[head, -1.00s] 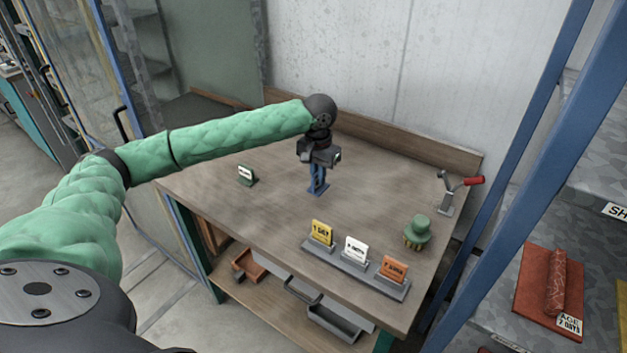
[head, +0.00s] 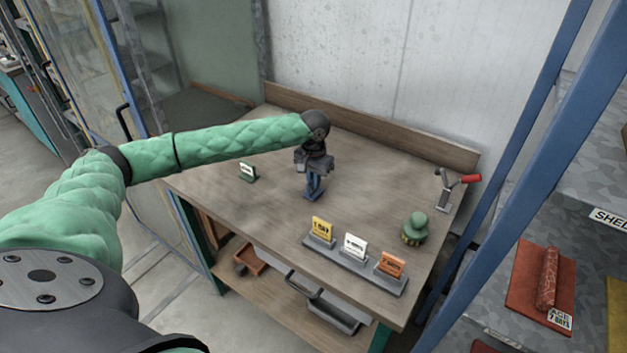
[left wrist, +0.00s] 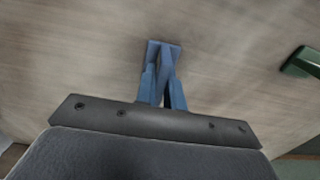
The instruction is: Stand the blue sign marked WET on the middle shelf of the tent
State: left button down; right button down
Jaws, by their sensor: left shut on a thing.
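My left gripper (head: 315,180) points down over the wooden table. It is shut on a blue sign (head: 312,195), whose foot shows just below the fingers, at or just above the table top. In the left wrist view the blue sign (left wrist: 163,50) shows between the two blue fingers, edge on; its lettering cannot be read. The tent (head: 150,60) stands at the upper left, with clear walls, a blue frame and shelves inside; which shelf is the middle one is hard to tell. My right gripper is not in view.
A grey rack (head: 355,264) holds yellow, white and orange cards at the front. A green stamp-like object (head: 415,229) and a red-handled clamp (head: 446,192) are at the right. Blue posts (head: 520,170) rise at the right.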

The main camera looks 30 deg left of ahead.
pick_arm(q)
jog(key=c, duration=1.5)
grip_release()
jog(key=shift+f, duration=0.1)
